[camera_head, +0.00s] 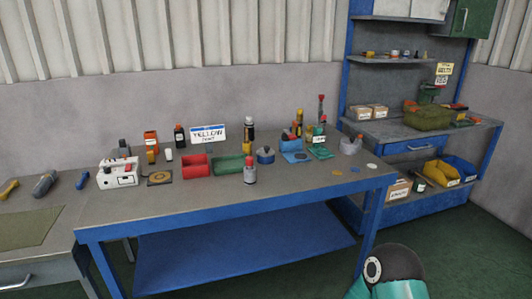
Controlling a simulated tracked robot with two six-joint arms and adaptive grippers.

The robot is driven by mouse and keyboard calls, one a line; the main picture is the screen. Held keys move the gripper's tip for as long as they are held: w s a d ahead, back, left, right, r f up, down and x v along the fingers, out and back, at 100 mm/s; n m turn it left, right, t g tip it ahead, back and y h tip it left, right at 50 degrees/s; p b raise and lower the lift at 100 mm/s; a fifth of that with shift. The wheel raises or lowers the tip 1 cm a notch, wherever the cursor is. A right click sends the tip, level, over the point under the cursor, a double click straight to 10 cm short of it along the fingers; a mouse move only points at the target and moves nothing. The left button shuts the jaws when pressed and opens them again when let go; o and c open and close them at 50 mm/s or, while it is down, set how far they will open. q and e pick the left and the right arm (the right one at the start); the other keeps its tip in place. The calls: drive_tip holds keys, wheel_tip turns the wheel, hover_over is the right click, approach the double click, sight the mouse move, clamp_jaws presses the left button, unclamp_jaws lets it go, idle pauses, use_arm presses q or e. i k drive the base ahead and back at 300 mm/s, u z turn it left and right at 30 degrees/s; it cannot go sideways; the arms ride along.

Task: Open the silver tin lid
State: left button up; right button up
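A small pale grey round container (350,147) stands near the right end of the blue-framed workbench; it looks most like the silver tin. It is too small to tell whether its lid is on, and something reddish shows at its top edge. A blue round pot (265,156) with a dark top stands left of it, near the bench's middle. Neither gripper is in view. A teal and black part at the bottom right looks like a link of my own arm, in front of the bench and well apart from the containers.
The workbench (210,212) holds a red bin (196,166), a green bin (228,165), a red-topped bottle (250,169), a white machine (118,174) and several bottles. Small discs lie at its right end. Its front strip is mostly clear. A shelf unit (395,130) stands right.

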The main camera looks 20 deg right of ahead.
sight(266, 151)
drive_tip(key=z, duration=0.5)
drive_tip(key=k, duration=1.25)
drive_tip(key=z, duration=0.8)
drive_tip(key=i, duration=1.45)
drive_tip(key=u, duration=0.75)
drive_tip(key=i, duration=1.15)
drive_tip(key=u, duration=0.9)
drive_tip(key=k, duration=0.9)
drive_tip(key=u, duration=0.15)
drive_tip(key=i, duration=0.55)
drive_tip(key=u, duration=0.05)
